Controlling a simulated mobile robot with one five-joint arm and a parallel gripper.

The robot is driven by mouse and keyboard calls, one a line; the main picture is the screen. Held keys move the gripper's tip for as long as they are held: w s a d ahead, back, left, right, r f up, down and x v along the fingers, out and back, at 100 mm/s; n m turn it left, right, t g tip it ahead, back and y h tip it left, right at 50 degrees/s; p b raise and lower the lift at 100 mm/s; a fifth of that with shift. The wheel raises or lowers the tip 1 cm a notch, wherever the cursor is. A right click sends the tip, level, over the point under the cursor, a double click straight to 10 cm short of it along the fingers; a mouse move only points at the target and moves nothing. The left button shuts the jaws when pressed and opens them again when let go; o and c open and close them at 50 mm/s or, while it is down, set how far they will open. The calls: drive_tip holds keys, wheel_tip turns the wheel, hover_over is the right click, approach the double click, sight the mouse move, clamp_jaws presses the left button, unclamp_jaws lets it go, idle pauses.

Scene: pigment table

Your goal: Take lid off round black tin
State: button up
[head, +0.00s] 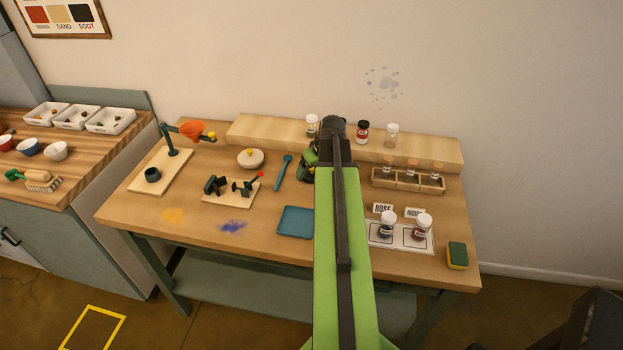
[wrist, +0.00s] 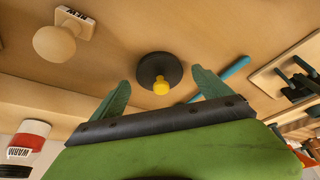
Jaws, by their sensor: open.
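In the wrist view, the round black tin (wrist: 150,66) stands on the wooden table with a yellow knob (wrist: 161,86) on its lid. The lid appears to be on the tin. My gripper (wrist: 162,92) is open, with its two green fingers spread on either side of the tin in the picture. Nothing is between the fingers that I can see held, and I cannot tell how far they are from the knob. In the head view, my arm covers the tin, and only part of my gripper (head: 308,168) shows.
A teal spoon-like tool (head: 283,172) lies left of my gripper, near a pale bowl (head: 250,158). A teal tray (head: 296,222) is nearer the front. Jars (head: 362,131) stand on the back shelf. A vial rack (head: 408,180) and two white-capped jars (head: 421,228) are right of my arm.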

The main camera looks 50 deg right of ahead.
drive_tip(key=shift+r, duration=0.1)
drive_tip(key=c, duration=1.4)
drive_tip(key=shift+r, duration=0.1)
